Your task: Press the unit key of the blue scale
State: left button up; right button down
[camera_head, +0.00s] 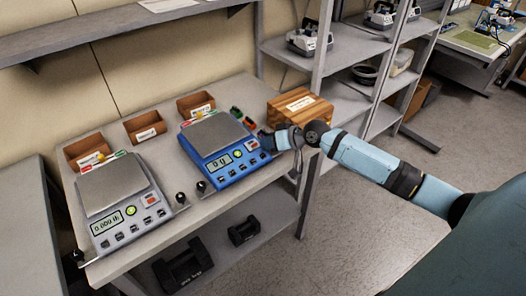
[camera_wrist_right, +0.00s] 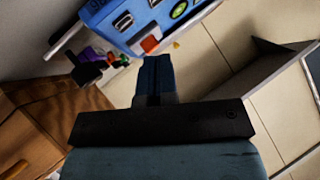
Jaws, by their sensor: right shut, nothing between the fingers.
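The blue scale (camera_head: 226,165) stands on the table with a grey weighing plate (camera_head: 214,133), a lit display, a round green button (camera_head: 237,153) and several front keys. An orange-red key (camera_head: 252,145) sits at its right front corner. My right gripper (camera_head: 266,141) is shut and empty, right beside that corner; whether it touches is unclear. In the right wrist view the shut fingers (camera_wrist_right: 154,75) point toward the scale's front face (camera_wrist_right: 135,22), just short of the orange-red key (camera_wrist_right: 150,44) in the picture. The key labels are too small to read. My left gripper is out of view.
A grey scale (camera_head: 122,206) stands to the left on the same table. Several brown bins (camera_head: 145,127) line the back. A wooden box (camera_head: 300,108) sits at the right end, near my right arm. Black weights (camera_head: 183,267) lie on the lower shelf. Grey shelving (camera_head: 345,50) stands behind.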

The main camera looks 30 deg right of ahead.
pick_arm(q)
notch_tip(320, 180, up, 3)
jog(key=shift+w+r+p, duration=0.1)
jog(key=shift+p, duration=0.9)
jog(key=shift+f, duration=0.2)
